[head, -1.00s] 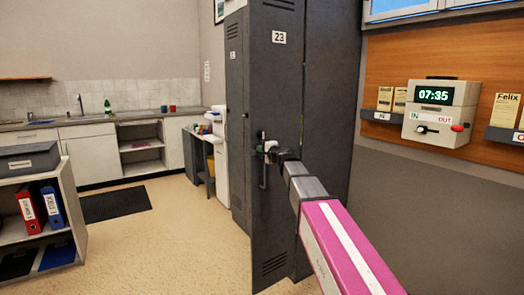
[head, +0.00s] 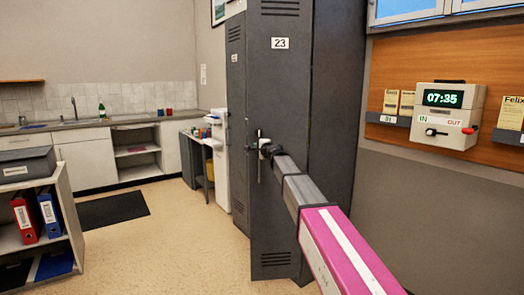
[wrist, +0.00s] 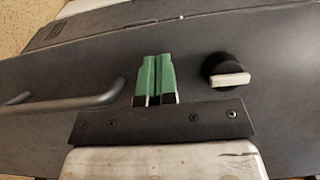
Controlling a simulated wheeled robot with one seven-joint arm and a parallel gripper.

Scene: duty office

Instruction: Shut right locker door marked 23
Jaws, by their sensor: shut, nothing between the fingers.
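The dark grey locker door marked 23 (head: 277,85) stands upright in the middle of the head view, and its face also fills much of the wrist view (wrist: 200,120). In the head view my gripper (head: 267,151) is at the door's latch area. Whether the fingertips touch is unclear.
Another locker door (head: 236,120) stands just left of it. The wall clock unit (head: 446,112) is on the right wall. A low shelf with binders (head: 48,217) stands at the left. The floor (head: 190,235) between is clear.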

